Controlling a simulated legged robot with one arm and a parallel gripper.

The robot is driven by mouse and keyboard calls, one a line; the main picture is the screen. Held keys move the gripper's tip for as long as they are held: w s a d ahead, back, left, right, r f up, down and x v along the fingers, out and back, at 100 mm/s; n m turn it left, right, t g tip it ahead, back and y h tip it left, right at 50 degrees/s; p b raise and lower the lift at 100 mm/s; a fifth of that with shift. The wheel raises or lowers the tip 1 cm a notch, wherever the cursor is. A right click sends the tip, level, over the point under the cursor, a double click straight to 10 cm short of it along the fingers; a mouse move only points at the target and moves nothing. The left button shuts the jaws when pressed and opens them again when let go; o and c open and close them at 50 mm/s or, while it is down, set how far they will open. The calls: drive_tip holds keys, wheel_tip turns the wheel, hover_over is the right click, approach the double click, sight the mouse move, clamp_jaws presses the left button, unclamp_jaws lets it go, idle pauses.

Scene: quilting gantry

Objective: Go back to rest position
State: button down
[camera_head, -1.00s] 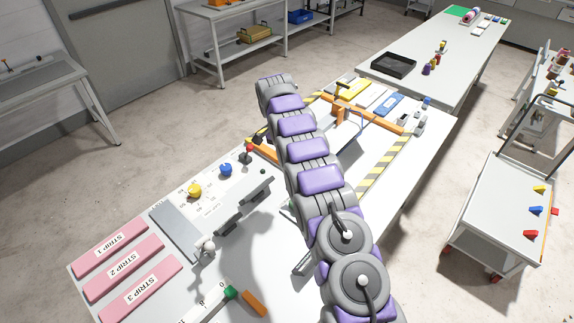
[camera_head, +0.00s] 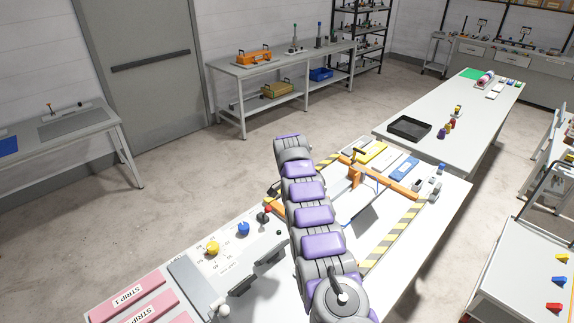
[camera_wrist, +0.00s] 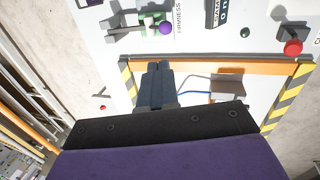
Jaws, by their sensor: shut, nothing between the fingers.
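My gripper (camera_wrist: 158,75) shows in the wrist view with its two dark fingers together and nothing between them. It is over the white work table, inside the area edged by an orange bar (camera_wrist: 228,67) and yellow-black striped strips. In the head view my grey and purple arm reaches out over the white work table (camera_head: 262,300), and its far end hides the gripper. The orange gantry frame (camera_head: 395,187) stands to the right of the arm.
Yellow (camera_head: 212,248) and blue (camera_head: 243,229) knobs, a red-topped lever (camera_head: 266,210) and pink strips (camera_head: 128,297) are on the table left of my arm. A second table with a black tray (camera_head: 408,128) stands behind. A white cart (camera_head: 530,270) is at the right. Open floor lies at the left.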

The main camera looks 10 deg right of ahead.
drive_tip(key=s+d+r+n+b, duration=0.1)
drive_tip(key=s+r+n+b, duration=0.35)
drive_tip(key=s, duration=0.65)
drive_tip(key=s+d+r+n+b, duration=0.1)
drive_tip(key=s+r+b, duration=0.4)
drive_tip(key=s+r, duration=0.5)
drive_tip(key=s+f+n+b, duration=0.2)
drive_tip(key=s+f, duration=0.3)
drive_tip(key=s, duration=1.1)
drive_tip(key=s+f+n+y+b, duration=0.1)
drive_tip(key=s+f+b, duration=0.3)
drive_tip(key=s, duration=1.2)
wheel_tip(320, 180, down, 2)
drive_tip(key=shift+s+a+f+n+t+y, duration=0.15)
drive_tip(key=shift+s+f+n+t+y, duration=0.15)
drive_tip(key=shift+n, duration=0.35)
